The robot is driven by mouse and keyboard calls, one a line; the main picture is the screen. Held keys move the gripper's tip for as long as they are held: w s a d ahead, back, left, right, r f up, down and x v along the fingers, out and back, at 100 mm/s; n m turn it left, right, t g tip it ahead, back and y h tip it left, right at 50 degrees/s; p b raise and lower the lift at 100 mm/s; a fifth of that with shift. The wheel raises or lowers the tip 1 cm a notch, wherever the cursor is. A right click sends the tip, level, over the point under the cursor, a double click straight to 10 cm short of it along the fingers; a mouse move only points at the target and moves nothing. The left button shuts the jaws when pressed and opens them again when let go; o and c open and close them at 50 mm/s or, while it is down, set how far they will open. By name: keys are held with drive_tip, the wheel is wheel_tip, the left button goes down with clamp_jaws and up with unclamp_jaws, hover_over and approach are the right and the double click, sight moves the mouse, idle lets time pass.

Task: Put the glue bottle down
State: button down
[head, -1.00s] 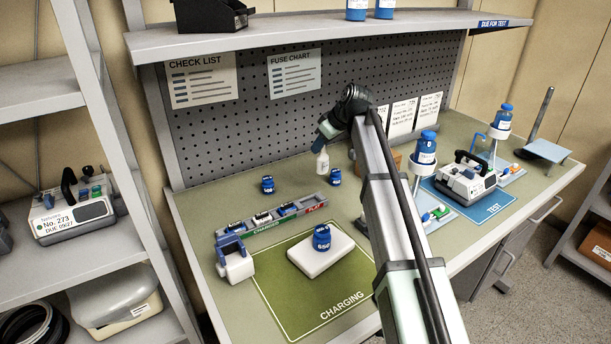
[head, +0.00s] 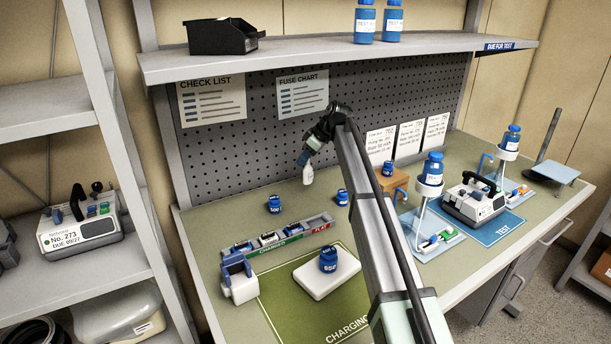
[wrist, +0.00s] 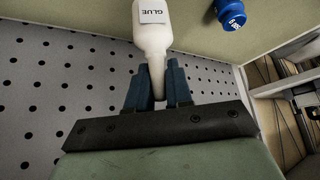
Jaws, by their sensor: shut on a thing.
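The glue bottle (wrist: 152,32) is white with a label reading GLUE. In the wrist view it stands out between the two blue fingers of my gripper (wrist: 158,82), which are shut on its narrow end. In the head view the glue bottle (head: 308,174) hangs below my gripper (head: 304,158), near the pegboard at the back of the green workbench (head: 225,215). Whether its lower end touches the bench top I cannot tell for sure.
Blue containers stand nearby, one to the left (head: 274,203) and one to the right (head: 342,197). A divided rack (head: 290,238) lies in front. A white block with a blue item (head: 328,260) sits on the charging mat. Bench surface around the bottle is clear.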

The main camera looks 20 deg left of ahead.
sight(305, 172)
drive_tip(key=shift+f, duration=2.7)
drive_tip(key=shift+f, duration=0.15)
drive_tip(key=c, duration=1)
unclamp_jaws()
drive_tip(key=v, duration=1.2)
